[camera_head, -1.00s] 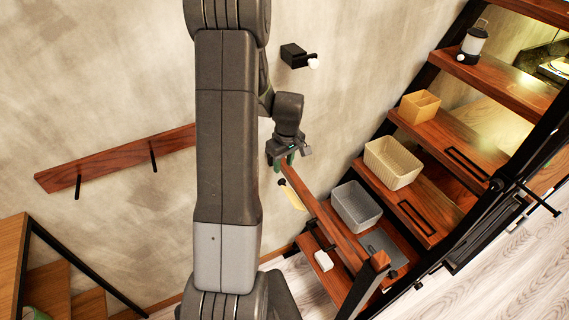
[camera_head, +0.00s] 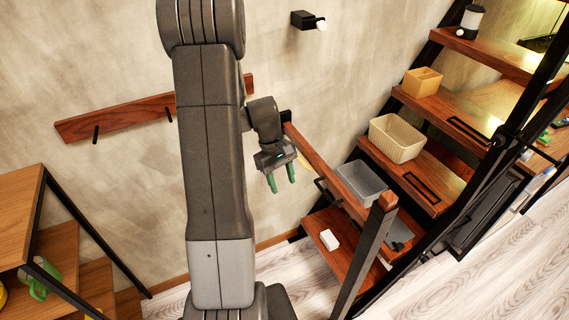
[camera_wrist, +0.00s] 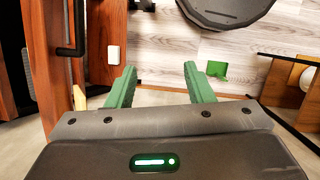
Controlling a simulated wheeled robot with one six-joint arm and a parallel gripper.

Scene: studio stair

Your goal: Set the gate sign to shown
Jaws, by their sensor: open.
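The gate is a reddish wooden rail (camera_head: 335,170) running from the wall to a post at lower right. A pale yellow plate, which looks like the gate sign (camera_head: 303,160), shows in part beside the rail's wall end, partly hidden by my gripper. Its pale edge also shows in the wrist view (camera_wrist: 80,97), left of the fingers. I cannot tell which way the sign is set. My gripper (camera_head: 282,183) has green fingers, open and empty, pointing down just left of the rail and sign. In the wrist view the fingers (camera_wrist: 159,75) stand wide apart with floor between them.
A white block (camera_head: 329,240) lies on the lowest tread. A grey bin (camera_head: 360,183), a cream basket (camera_head: 396,138) and a yellow box (camera_head: 422,81) stand on the stair. A peg rail (camera_head: 130,118) is on the wall. Floor below my gripper looks mostly clear.

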